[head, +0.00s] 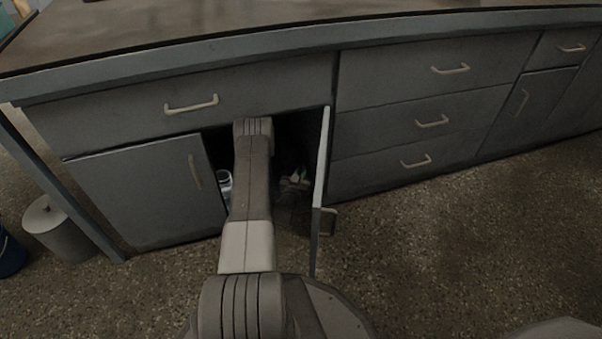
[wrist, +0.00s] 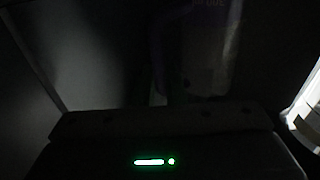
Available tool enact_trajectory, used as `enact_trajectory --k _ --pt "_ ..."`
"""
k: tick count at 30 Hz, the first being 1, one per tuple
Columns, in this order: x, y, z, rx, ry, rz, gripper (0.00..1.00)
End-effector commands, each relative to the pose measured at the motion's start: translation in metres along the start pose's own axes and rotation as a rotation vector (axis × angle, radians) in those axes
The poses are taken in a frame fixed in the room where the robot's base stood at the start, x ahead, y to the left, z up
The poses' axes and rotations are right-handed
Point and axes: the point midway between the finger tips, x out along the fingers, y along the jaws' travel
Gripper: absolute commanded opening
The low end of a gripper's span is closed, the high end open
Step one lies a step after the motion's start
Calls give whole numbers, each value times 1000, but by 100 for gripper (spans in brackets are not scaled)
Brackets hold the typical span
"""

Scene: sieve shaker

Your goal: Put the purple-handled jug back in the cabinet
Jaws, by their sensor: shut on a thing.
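In the wrist view the jug (wrist: 208,50) is a dim, pale upright shape with faint lettering near its top, straight ahead of my gripper (wrist: 172,92). A faint purple strip, its handle (wrist: 157,45), runs down its left side. My gripper is shut on the jug, though its fingers are nearly lost in the dark. In the head view my arm reaches into the open cabinet (head: 283,135) under the counter, and it hides the gripper and the jug. The cabinet's right door (head: 321,165) stands open towards me; its left door (head: 145,195) is shut.
A white-capped container (head: 225,185) stands inside the cabinet, left of my arm. Small pale items (head: 295,180) show to the right, too dark to name. Closed drawers (head: 420,120) lie right of the open door. A grey bin (head: 55,228) stands at far left.

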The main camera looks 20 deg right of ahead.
Motion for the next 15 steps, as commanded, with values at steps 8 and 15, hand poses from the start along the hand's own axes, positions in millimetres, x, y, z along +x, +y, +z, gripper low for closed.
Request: enact_trajectory --k 8,15 --pt "0 0 2 0 -1 0 26" --pt "0 0 2 0 -1 0 33"
